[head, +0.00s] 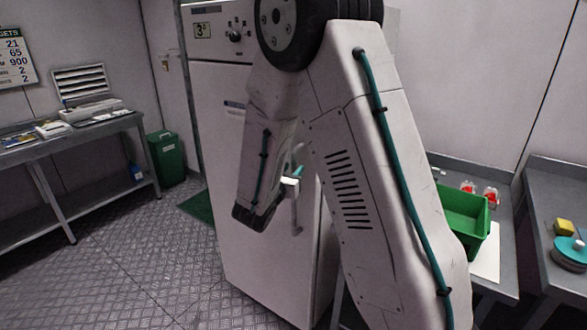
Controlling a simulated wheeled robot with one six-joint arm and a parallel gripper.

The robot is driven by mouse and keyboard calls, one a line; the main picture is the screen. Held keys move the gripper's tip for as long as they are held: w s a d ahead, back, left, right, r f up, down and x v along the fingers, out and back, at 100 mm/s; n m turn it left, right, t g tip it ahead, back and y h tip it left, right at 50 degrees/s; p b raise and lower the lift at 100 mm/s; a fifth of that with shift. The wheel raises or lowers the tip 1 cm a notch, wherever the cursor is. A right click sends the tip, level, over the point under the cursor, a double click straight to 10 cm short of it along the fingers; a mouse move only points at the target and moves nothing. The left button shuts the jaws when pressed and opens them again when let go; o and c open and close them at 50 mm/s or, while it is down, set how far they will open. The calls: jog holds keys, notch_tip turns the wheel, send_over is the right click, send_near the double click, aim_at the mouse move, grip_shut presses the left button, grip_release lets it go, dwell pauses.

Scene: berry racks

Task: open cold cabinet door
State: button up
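The cold cabinet (217,150) is a tall white unit with a dial and a "3°" display on its top panel. Its door (255,265) looks shut, though my arm covers much of it. A pale upright bar (297,215), which looks like the door handle, shows near the door's right side. My arm reaches across in front of the door and bends down there. A small pale part with a bit of teal shows at the bar's upper end, partly behind my arm. I cannot make out my gripper's fingers or whether they touch the bar.
A grey table (75,142) with papers and devices stands at left, beside a green bin (166,158). A green mat (197,207) lies by the cabinet. Right of my arm, a counter holds a green crate (478,240) and red-filled punnets (491,196). The floor at front left is clear.

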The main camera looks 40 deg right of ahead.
jog(key=shift+x, duration=1.05)
grip_shut()
jog(key=shift+s+a, duration=0.1)
